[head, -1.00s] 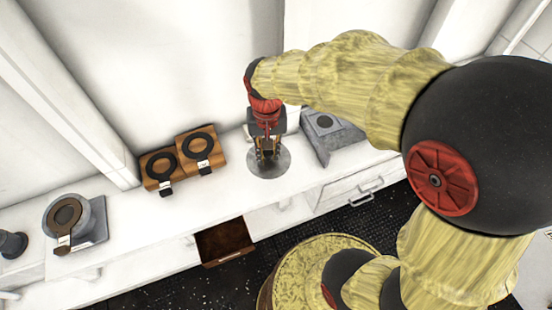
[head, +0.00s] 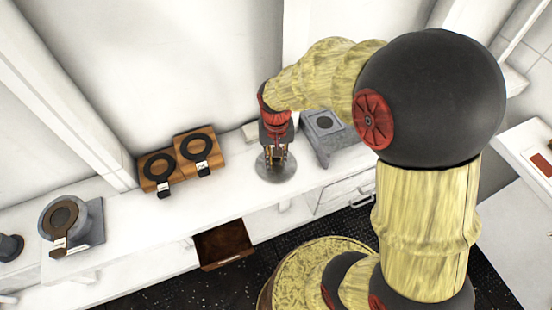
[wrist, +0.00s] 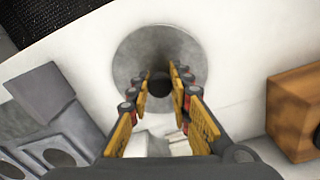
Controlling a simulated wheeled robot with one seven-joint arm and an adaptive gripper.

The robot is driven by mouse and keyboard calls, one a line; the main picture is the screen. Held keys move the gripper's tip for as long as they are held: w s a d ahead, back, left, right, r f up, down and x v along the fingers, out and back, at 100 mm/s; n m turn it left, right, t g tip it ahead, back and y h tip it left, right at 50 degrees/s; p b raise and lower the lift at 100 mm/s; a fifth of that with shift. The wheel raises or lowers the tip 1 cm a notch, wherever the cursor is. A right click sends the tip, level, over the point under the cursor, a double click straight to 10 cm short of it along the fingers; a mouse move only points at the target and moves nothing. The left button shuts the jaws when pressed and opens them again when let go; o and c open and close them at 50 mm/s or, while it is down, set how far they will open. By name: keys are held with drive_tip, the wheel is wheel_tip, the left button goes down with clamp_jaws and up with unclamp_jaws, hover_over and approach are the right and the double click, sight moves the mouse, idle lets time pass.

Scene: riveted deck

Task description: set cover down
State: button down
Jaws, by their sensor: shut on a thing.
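The cover is a round grey metal disc (head: 281,176) with a dark knob, over the white counter in the head view. In the wrist view the cover (wrist: 132,55) lies straight ahead, with its dark knob (wrist: 159,85) between my fingertips. My gripper (head: 275,160) points down over the cover, and it also shows in the wrist view (wrist: 160,78), its yellow fingers shut on the knob. The cover looks about level. I cannot tell whether its underside touches the counter. The fingers hide part of the knob.
A grey block with a round hole (head: 344,143) stands right of the cover. Two wooden blocks with black rings (head: 178,143) stand to its left. A grey device with a brown disc (head: 92,232) is farther left. An open brown drawer (head: 224,243) juts out below the counter (head: 130,225).

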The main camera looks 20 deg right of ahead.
sight(276, 159)
drive_tip(key=shift+f, duration=0.1)
drive_tip(key=c, duration=1.7)
unclamp_jaws()
drive_tip(key=shift+o, duration=0.4)
wheel_tip(276, 159, up, 12)
drive_tip(key=p, duration=0.2)
drive_tip(key=s+r+n+t, duration=0.3)
drive_tip(key=s+r+t, duration=0.2)
drive_tip(key=s+r, duration=0.7)
drive_tip(key=shift+s+a+n+t, duration=0.3)
drive_tip(key=shift+s, duration=0.75)
